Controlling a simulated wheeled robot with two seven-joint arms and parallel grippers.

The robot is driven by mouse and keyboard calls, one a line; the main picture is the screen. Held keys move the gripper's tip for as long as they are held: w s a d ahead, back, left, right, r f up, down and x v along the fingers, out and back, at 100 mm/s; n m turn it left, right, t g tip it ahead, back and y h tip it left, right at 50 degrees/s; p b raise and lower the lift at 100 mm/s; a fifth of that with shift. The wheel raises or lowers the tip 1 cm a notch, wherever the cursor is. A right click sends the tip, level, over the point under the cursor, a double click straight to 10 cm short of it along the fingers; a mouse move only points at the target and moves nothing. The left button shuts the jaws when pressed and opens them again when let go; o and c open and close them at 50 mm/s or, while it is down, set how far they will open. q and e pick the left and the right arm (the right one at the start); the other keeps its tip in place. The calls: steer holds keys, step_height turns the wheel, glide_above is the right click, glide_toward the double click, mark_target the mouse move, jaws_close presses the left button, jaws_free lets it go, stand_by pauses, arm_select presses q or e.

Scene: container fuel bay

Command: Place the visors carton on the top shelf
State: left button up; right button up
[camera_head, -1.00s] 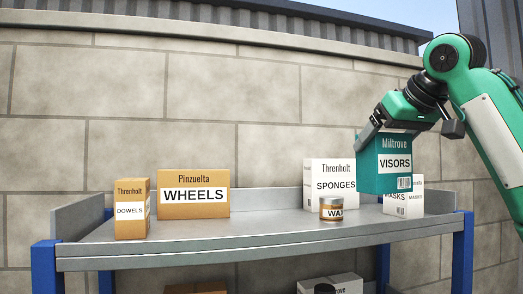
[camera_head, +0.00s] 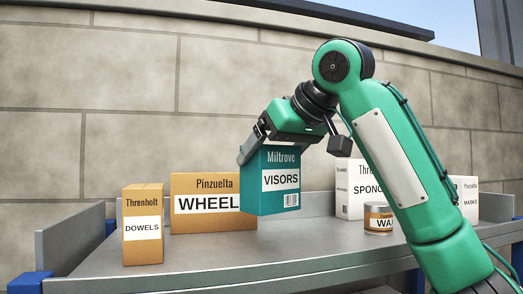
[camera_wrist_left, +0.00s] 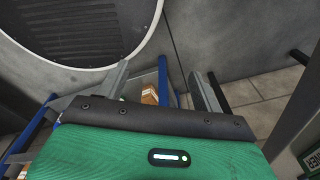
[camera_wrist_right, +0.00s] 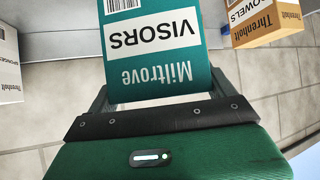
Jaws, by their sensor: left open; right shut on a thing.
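The teal visors carton (camera_head: 279,181) is upright in my right gripper (camera_head: 270,145), which is shut on its upper part. It hangs in front of the right end of the wheels carton, at or just above the shelf top; I cannot tell if it touches. In the right wrist view the visors carton (camera_wrist_right: 157,45) sits between the fingers. The top shelf (camera_head: 225,258) is grey metal with a low back edge. My left gripper (camera_wrist_left: 165,85) is open and empty in the left wrist view, away from the carton; it does not show in the head view.
The orange dowels carton (camera_head: 143,225) and wheels carton (camera_head: 205,202) stand on the left. The white sponges carton (camera_head: 358,188), wax tin (camera_head: 379,219) and masks carton (camera_head: 466,198) stand on the right, partly behind my right arm. Bare shelf shows along the front and middle.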

mark_target(268, 191)
steer(key=shift+s+d+f, duration=0.2)
steer(key=shift+s+f, duration=0.05)
steer(key=shift+f, duration=0.3)
steer(key=shift+w+a+f, duration=0.25)
steer(key=shift+f, duration=0.35)
steer(key=shift+w+a+f, duration=0.2)
steer(key=shift+f, duration=0.35)
steer(key=shift+w+a+f, duration=0.15)
steer(key=shift+w+f, duration=0.05)
steer(key=shift+f, duration=0.3)
steer(key=shift+w+a+f, duration=0.15)
steer(key=shift+f, duration=0.35)
steer(key=shift+s+d+f, duration=0.1)
steer(key=shift+s+d, duration=0.2)
steer(key=shift+f, duration=0.25)
arm_select(q)
steer(key=shift+s+d+f+b, duration=0.15)
steer(key=shift+s+f+b, duration=0.25)
steer(key=shift+s, duration=0.15)
arm_select(e)
steer(key=shift+f, duration=0.3)
